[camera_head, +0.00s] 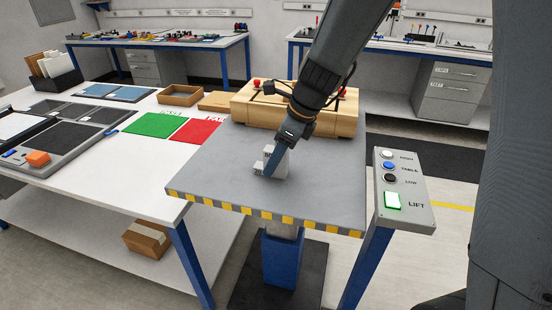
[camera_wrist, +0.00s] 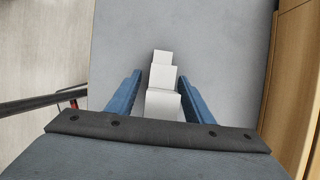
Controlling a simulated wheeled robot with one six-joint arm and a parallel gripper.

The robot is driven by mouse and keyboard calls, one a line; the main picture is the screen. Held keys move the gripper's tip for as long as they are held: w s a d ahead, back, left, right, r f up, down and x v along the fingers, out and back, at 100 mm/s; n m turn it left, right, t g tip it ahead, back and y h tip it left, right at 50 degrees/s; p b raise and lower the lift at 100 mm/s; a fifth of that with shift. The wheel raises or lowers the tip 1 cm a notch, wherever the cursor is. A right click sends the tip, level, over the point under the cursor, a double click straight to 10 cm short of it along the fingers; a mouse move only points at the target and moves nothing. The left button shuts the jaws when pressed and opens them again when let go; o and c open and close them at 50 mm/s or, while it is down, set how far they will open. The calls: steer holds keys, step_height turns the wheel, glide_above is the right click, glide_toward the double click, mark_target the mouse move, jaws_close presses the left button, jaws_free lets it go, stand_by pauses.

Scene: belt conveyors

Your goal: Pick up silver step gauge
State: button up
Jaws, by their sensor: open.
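The silver step gauge (camera_head: 281,166) stands on the grey lift table, a light grey block with stepped levels. In the wrist view the step gauge (camera_wrist: 163,78) shows its steps from above, its near end partly hidden by my gripper's dark bar. My gripper (camera_head: 268,162) is right at the gauge in the head view. In the wrist view the two blue fingers of my gripper (camera_wrist: 160,84) are open, one on each side of the gauge, with a narrow strip of table showing beside each finger. I cannot tell how far the fingertips are above the table.
The grey lift table (camera_head: 210,180) has a yellow-striped front edge. A wooden crate (camera_head: 258,112) stands behind the gauge. A button panel (camera_head: 404,190) is at the right. The white bench (camera_head: 110,170) at left holds a green mat (camera_head: 154,125) and a red mat (camera_head: 194,131).

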jaws_close()
stand_by(0.3)
